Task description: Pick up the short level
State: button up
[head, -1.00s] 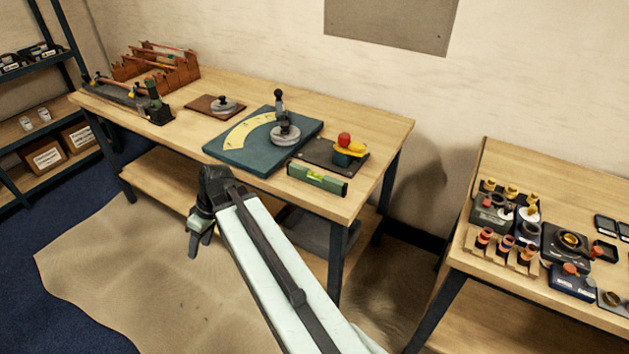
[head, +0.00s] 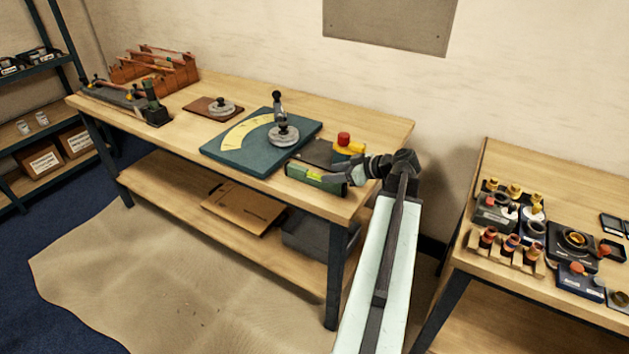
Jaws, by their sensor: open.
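The short level (head: 305,175) is a green bar with a yellow vial. It lies on the front right part of the wooden workbench (head: 240,98). My gripper (head: 347,175) is at the level's right end, pointing left, with its fingers open. The gripper hides part of the level's right end. I cannot tell whether the fingers touch it or stand around it.
A dark plate (head: 318,152) with a red and yellow piece (head: 347,145) sits just behind the level. A teal board with a yellow dial (head: 250,150) lies to its left. A second bench (head: 500,290) with several small parts stands at right.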

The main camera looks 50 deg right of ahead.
aim_at(316, 173)
jog(key=shift+b+x, duration=0.55)
jog(key=shift+x, duration=0.6)
jog(key=shift+w+a+f, duration=0.1)
jog(key=shift+w+f, duration=0.05)
jog(key=shift+w, duration=0.15)
jog(key=b+x, duration=0.2)
jog(key=x, duration=0.3)
jog(key=shift+w, duration=0.15)
jog(key=shift+r, duration=0.25)
grip_shut()
